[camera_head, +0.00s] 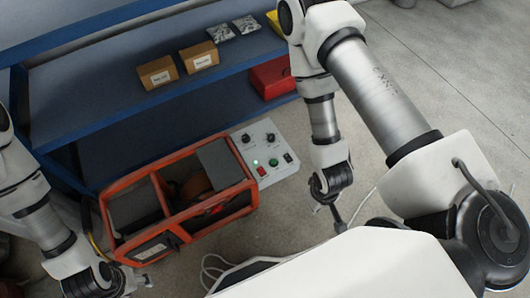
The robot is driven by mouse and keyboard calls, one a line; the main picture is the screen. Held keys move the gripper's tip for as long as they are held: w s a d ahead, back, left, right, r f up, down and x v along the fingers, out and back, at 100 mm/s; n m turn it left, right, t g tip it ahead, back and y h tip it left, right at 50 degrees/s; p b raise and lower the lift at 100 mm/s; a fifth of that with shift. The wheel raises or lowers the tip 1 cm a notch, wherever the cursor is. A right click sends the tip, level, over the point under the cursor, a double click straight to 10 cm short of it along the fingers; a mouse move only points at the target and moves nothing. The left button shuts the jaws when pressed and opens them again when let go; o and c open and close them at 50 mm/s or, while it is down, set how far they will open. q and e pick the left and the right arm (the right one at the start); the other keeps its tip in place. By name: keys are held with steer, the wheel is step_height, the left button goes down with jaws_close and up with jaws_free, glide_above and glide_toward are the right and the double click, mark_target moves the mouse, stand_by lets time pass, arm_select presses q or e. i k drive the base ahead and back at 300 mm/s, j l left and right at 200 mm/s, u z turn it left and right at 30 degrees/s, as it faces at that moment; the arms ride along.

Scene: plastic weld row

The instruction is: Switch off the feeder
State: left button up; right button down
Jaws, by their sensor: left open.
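The feeder (125,184) looks like an open orange-framed box on the floor, with dark parts inside. Its near left end carries a dark panel with a pale label (150,249). My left gripper (140,282) is open and empty at the bottom left, in front of the feeder's near left corner. My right gripper (338,217) points down, right of the control panel and apart from it; its finger gap is unclear.
A blue shelf (110,90) stands behind, bearing two brown boxes (158,72), silvery packets (220,32) and a red bin (270,79). Grey floor (450,70) is free at the right.

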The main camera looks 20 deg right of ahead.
mark_target(260, 170)
steer(key=z, duration=0.7)
steer(key=j+u, duration=0.1)
steer(key=j, duration=0.2)
steer(key=k+j+u, duration=0.1)
steer(key=j, duration=0.2)
